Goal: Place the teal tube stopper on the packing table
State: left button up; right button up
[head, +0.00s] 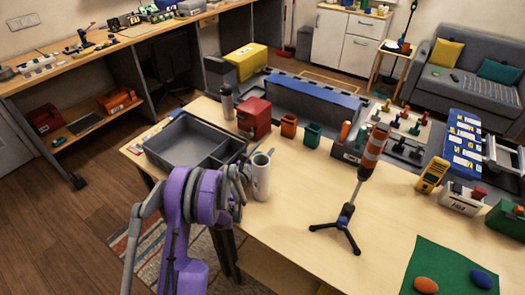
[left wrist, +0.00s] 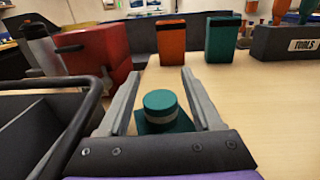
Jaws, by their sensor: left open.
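The teal tube stopper (left wrist: 161,105) is a short round teal piece with a grey band, on a dark teal square base, in the left wrist view. It stands upright over the light wood packing table (left wrist: 245,110). My left gripper (left wrist: 161,72) is open, with one finger on each side of the stopper and visible gaps to both. In the head view my left gripper (head: 262,154) is low over the packing table (head: 300,185), beside the grey tray, and largely hides the stopper. My right gripper is not in view.
A grey divided tray (head: 180,143) lies left of the gripper. A red box (head: 254,118), orange bin (head: 289,125) and teal bin (head: 312,135) stand behind it. A striped tool on a black tripod (head: 345,215) stands to the right. The table's front middle is clear.

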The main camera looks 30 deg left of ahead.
pick_arm(q)
jog(key=shift+s+r, duration=0.1)
jog(key=shift+r, duration=0.15)
jog(key=s+b, duration=0.2)
jog(key=s, duration=0.8)
jog(key=shift+s+f, duration=0.15)
jog(key=shift+s, duration=0.8)
